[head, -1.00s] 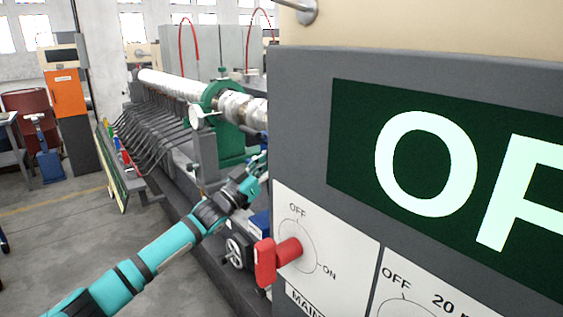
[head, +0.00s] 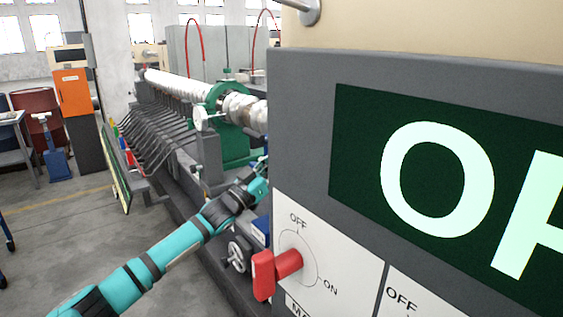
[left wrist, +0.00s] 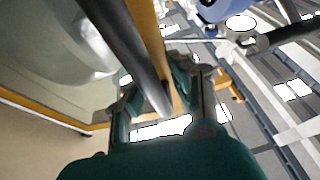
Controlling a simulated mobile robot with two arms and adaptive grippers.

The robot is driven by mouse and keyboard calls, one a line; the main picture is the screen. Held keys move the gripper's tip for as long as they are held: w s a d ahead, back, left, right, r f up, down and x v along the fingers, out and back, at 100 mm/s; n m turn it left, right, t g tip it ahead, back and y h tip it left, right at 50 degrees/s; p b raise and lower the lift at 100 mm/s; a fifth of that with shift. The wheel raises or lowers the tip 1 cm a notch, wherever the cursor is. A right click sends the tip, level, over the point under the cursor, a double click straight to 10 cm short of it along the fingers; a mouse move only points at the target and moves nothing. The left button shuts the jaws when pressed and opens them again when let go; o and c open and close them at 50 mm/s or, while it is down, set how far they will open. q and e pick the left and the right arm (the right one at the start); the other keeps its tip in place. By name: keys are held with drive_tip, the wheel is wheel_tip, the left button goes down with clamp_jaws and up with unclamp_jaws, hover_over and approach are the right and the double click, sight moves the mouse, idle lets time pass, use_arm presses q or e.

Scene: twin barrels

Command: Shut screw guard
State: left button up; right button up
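My left arm reaches from the lower left of the head view to the machine. My left gripper (head: 262,167) is partly hidden behind the control cabinet's edge there. In the left wrist view my left gripper (left wrist: 163,92) has its two fingers spread apart. A dark grey bar (left wrist: 128,42) comes down between them with visible space beside it, so it does not look clamped. Beside the bar is a yellow-edged frame with a clear panel (left wrist: 72,50), which looks like the screw guard. My right gripper is not in view.
The grey control cabinet (head: 305,120) with a red switch (head: 276,270) fills the right side, close to my left gripper. The long machine with a silver barrel (head: 180,87) and green clamp (head: 228,112) runs behind.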

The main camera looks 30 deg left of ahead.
use_arm(q)
drive_tip(key=shift+d, duration=0.1)
drive_tip(key=shift+s, duration=0.15)
drive_tip(key=shift+s+f, duration=0.25)
drive_tip(key=shift+f, duration=0.05)
drive_tip(key=v, duration=1.1)
drive_tip(key=shift+a+r, duration=0.15)
drive_tip(key=shift+a, duration=0.05)
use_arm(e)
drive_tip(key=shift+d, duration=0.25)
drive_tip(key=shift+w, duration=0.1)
